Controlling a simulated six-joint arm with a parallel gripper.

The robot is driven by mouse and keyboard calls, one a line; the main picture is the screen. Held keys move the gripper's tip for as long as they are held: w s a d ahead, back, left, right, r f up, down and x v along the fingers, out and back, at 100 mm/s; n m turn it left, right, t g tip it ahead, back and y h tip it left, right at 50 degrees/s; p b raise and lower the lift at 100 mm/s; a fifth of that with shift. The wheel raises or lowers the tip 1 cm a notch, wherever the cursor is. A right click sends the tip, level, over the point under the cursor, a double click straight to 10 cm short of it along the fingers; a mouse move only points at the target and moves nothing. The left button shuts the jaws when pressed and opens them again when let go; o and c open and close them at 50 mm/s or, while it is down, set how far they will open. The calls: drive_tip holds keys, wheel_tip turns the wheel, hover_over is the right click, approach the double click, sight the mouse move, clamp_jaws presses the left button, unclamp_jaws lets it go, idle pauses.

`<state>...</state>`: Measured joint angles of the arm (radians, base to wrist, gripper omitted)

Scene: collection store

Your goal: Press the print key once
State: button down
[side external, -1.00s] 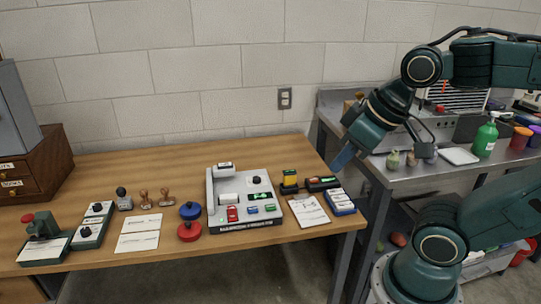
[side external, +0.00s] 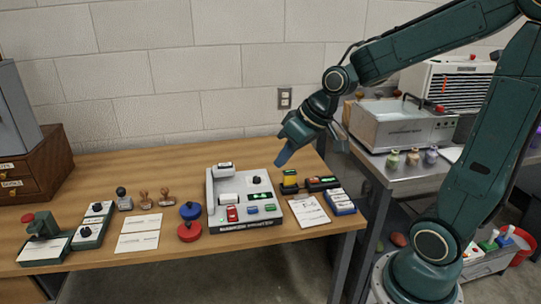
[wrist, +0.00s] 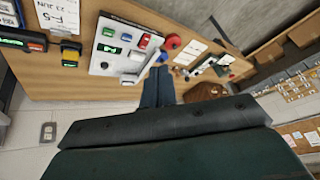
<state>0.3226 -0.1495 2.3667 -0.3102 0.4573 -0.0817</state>
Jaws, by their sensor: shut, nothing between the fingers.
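A light grey label device (side external: 262,211) stands on the wooden table, with a red key (side external: 232,213), a blue key (side external: 252,210), a green key (side external: 270,208), a green-lit display and a black knob on its panel. I cannot read which key is the print key. The device also shows in the wrist view (wrist: 122,46), with its red, blue and green keys in a row. My gripper (side external: 280,161) is shut and empty, in the air above and behind the device's right side, apart from it. Its shut fingers show in the wrist view (wrist: 158,80).
Yellow-and-black and dark units with green displays (side external: 322,184), a paper sheet (side external: 309,211) and a blue-white stack (side external: 340,202) lie right of the device. Red and blue round pads (side external: 190,231) and stamps (side external: 145,200) stand left. A wall (side external: 200,70) rises behind.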

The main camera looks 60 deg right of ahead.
drive_tip(key=w+d+f+m+y, duration=0.1)
drive_tip(key=w+d+f+m, duration=0.1)
drive_tip(key=w+d+f, duration=0.4)
drive_tip(key=m+t, duration=0.2)
drive_tip(key=t, duration=0.1)
hover_over(274, 207)
wheel_tip(274, 207, down, 9)
drive_tip(key=shift+r+y, duration=0.2)
drive_tip(key=shift+y, duration=0.1)
drive_tip(key=shift+f, duration=0.2)
drive_tip(key=shift+f, duration=4.2)
